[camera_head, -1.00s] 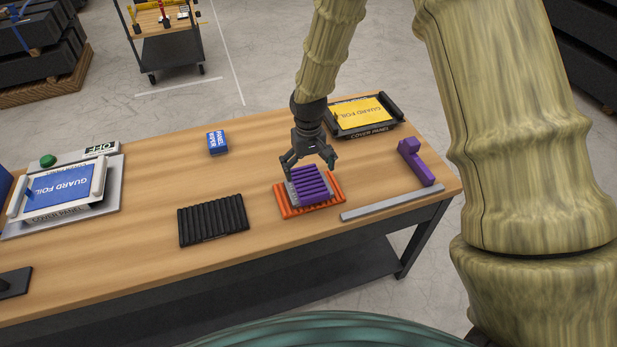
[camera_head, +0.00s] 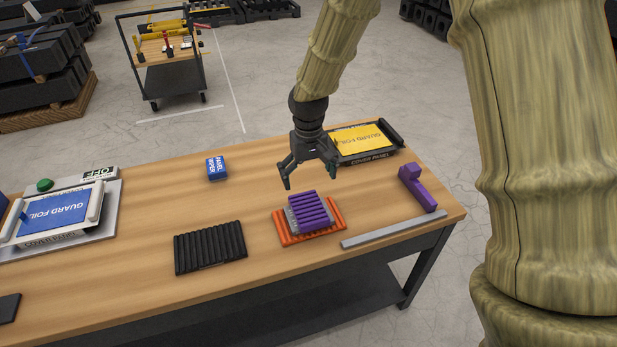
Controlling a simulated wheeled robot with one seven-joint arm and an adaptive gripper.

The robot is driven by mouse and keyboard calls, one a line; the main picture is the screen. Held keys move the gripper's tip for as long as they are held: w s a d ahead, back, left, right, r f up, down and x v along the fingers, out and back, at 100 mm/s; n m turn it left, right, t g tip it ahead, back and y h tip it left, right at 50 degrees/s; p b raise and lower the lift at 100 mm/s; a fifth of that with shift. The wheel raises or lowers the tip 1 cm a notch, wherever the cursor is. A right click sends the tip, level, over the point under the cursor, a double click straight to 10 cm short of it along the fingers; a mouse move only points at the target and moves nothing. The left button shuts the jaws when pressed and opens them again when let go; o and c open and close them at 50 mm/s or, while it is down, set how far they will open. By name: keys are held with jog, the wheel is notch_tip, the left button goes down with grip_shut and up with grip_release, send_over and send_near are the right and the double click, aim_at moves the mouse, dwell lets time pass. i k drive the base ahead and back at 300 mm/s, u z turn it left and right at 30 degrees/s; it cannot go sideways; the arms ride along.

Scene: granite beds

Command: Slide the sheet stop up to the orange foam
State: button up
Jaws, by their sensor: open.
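The orange foam (camera_head: 282,235) is a ribbed pad lying flat on the table. A purple ribbed pad (camera_head: 312,210) with a grey layer under it rests on top and hides the middle of the orange foam. A purple angled block (camera_head: 416,188), which looks like the sheet stop, lies to the right, apart from the orange foam. My gripper (camera_head: 312,178) is open and empty, pointing down above and slightly behind the purple pad, clear of it.
A black ribbed pad (camera_head: 210,248) lies left. A blue wiper box (camera_head: 217,169) sits farther left.

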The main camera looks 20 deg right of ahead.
aim_at(407, 172)
jog(key=z, duration=1.3)
